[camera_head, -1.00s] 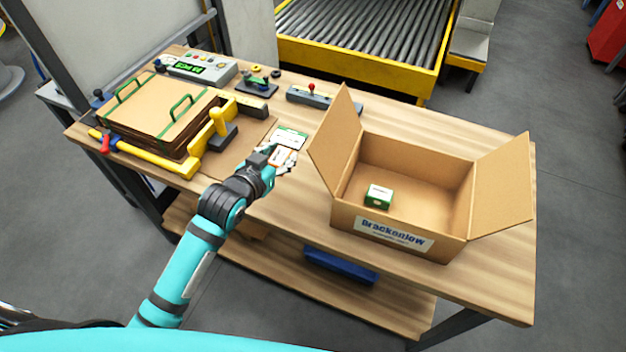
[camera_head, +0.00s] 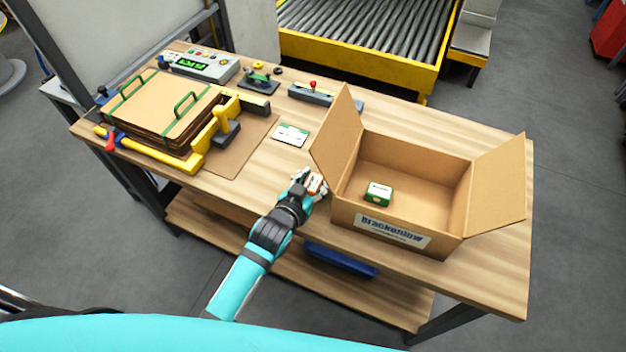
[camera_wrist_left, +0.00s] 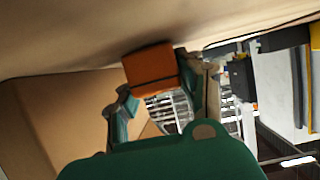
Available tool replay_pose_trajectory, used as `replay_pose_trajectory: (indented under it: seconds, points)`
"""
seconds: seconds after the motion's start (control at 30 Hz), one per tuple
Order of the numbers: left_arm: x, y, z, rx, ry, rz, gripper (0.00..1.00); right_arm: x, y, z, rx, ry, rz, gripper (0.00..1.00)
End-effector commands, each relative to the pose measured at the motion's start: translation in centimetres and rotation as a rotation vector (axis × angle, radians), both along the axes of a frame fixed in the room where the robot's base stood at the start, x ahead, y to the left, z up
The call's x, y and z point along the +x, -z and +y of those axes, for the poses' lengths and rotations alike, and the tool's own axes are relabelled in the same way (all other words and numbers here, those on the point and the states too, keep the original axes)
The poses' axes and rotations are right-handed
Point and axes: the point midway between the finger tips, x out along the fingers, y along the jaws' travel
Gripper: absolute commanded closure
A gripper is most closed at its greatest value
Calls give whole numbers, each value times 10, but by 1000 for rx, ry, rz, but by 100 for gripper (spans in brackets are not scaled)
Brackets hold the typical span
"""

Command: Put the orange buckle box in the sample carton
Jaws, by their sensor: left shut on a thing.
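My left gripper (camera_head: 312,184) is shut on the orange buckle box (camera_head: 316,183), a small box with orange and white faces. The wrist view shows the orange box (camera_wrist_left: 152,70) between the fingers. The gripper is beside the left wall of the sample carton, outside it. The sample carton (camera_head: 345,215) is an open brown cardboard box labelled "Brackenlow", with its side flaps spread. A small green and white box (camera_head: 379,194) lies inside it on the floor. My right gripper is not in view.
A white and green card (camera_head: 291,135) lies on the wooden table (camera_head: 265,180). A stack of brown sheets with green handles (camera_head: 165,105) and yellow guides stands at left. A control box (camera_head: 200,65) and small tools line the back. The carton's left flap (camera_head: 338,135) stands raised.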

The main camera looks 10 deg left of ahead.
Motion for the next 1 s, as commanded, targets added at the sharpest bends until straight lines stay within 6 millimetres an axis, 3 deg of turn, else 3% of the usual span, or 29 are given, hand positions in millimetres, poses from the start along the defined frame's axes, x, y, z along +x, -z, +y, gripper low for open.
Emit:
replay_pose_trajectory:
  seconds: [0.27,0.3,0.47,0.8,1.0]
  points:
    - [1,1,0,1,-1,-2,99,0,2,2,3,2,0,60]
    - [0,3,1,1,-1,-1,61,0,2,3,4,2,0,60]
    - [0,2,1,1,-1,-1,40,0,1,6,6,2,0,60]
    - [0,-2,1,1,-1,-1,39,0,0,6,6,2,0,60]
    - [-29,-11,7,0,0,0,39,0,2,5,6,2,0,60]
